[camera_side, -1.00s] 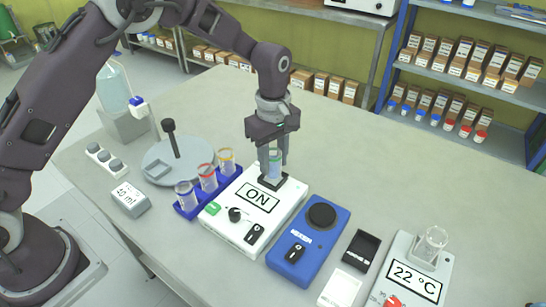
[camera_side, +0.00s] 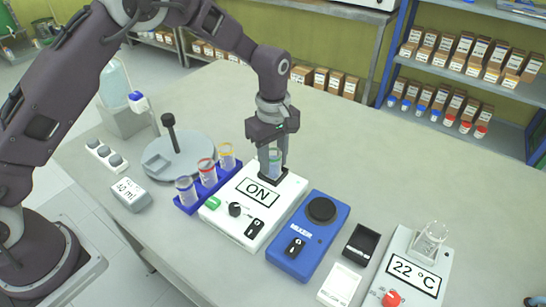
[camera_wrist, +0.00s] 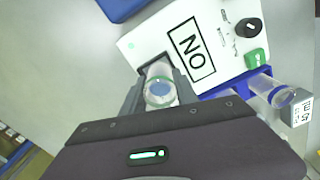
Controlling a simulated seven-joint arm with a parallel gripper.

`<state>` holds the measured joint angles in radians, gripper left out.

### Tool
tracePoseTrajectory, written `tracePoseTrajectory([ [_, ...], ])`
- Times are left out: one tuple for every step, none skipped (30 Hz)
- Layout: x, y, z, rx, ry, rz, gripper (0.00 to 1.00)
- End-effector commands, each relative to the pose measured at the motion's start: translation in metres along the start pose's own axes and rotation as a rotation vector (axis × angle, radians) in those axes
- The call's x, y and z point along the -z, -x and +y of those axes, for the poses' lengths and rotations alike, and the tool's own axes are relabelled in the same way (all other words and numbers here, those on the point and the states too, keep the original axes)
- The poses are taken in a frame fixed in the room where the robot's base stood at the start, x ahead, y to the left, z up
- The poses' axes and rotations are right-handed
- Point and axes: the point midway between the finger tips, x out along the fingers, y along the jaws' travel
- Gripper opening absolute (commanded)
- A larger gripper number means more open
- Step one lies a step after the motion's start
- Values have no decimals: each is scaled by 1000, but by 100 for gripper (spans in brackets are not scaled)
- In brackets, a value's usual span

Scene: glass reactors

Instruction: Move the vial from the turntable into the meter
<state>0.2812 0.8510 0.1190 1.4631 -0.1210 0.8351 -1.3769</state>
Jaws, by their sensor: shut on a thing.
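A clear vial with a green ring (camera_side: 275,157) stands upright between the fingers of my gripper (camera_side: 273,168). My gripper is shut on it. The vial is at the black socket (camera_side: 279,186) at the back of the white device (camera_side: 233,218) whose display reads ON. Its lower end is hidden by the fingers and socket, so I cannot tell if it is fully seated. In the wrist view the vial (camera_wrist: 159,90) shows from above, between the fingers. The grey round turntable (camera_side: 197,150), with a black post, stands to the left and holds no visible vial.
A blue rack (camera_side: 186,207) with several ringed vials stands left of the white device. A blue mixer (camera_side: 310,236) stands on its right. A heater reading 22 °C (camera_side: 415,272) holds a glass vessel (camera_side: 431,240) farther right. The back right tabletop is clear.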

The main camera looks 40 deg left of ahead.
Motion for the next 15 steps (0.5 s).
tracePoseTrajectory([
  [0,0,0,0,0,0,0],
  [0,0,0,0,0,0,0],
  [0,0,0,-1,0,0,0],
  [0,0,0,-1,0,0,0],
  [0,0,0,-1,0,0,39],
  [0,0,0,-1,0,0,47],
  [0,0,0,-1,0,0,53],
  [0,0,0,-1,0,0,59],
  [0,0,0,-1,0,0,61],
  [0,0,0,-1,0,0,61],
  [0,0,0,-1,0,0,61],
  [0,0,0,-1,0,0,61],
  [0,0,0,-1,0,0,61],
  [0,0,0,-1,0,0,61],
  [0,0,0,-1,0,0,61],
])
